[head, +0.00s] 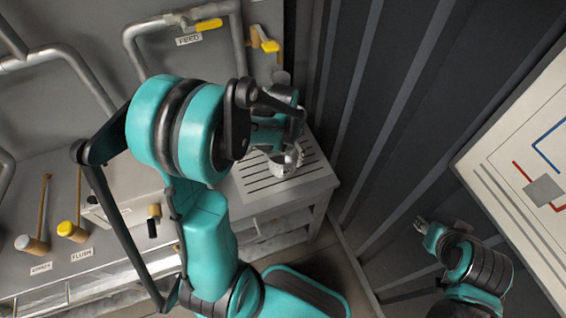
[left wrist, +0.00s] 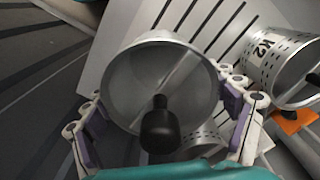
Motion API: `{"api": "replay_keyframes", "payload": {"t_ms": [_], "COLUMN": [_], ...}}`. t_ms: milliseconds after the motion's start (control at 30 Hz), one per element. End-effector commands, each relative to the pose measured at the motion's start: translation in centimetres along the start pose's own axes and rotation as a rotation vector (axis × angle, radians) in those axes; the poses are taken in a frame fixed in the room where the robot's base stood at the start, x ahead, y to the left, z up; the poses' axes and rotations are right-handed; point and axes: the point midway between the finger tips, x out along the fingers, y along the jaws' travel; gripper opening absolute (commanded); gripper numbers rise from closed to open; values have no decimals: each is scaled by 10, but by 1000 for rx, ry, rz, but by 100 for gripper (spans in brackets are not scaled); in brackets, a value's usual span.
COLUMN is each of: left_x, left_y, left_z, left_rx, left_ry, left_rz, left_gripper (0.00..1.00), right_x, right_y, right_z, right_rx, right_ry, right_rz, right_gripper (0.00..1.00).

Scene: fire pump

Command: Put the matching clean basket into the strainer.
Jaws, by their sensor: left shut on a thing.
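My left gripper (left wrist: 158,108) is shut on a round grey metal basket (left wrist: 128,88), one finger at each side of its wall. A bar with a black knob crosses its open mouth. In the left wrist view a second, perforated basket (left wrist: 258,62) with a dark marking lies to the right, and part of another perforated metal piece (left wrist: 203,142) shows below the held basket. In the head view my left gripper (head: 290,158) is over the slotted grey top (head: 262,182), mostly hidden by its arm. My right gripper (head: 424,227) is far right, too small to judge. I cannot make out the strainer.
Pipes with a yellow FEED valve handle (head: 208,25) run along the back. Two mallet-like handles, one white-ended (head: 30,243) and one yellow-ended (head: 70,230), are at left. A dark ribbed wall (head: 375,110) and a diagram board (head: 525,160) bound the right. An orange patch (left wrist: 292,120) lies under the second basket.

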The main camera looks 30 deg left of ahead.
Motion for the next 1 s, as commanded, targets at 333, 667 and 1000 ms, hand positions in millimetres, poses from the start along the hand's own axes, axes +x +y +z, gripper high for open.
{"api": "replay_keyframes", "payload": {"t_ms": [333, 667, 1000], "left_x": [40, 43, 41], "left_y": [0, 0, 0], "left_z": [0, 0, 0], "left_rx": [0, 0, 0], "left_ry": [0, 0, 0], "left_rz": [0, 0, 0], "left_gripper": [49, 49, 100], "right_x": [15, 17, 16], "right_y": [0, 0, 0], "right_z": [10, 12, 11], "right_rx": [0, 0, 0], "right_ry": [0, 0, 0], "right_rz": [0, 0, 0], "right_gripper": [40, 40, 40]}}
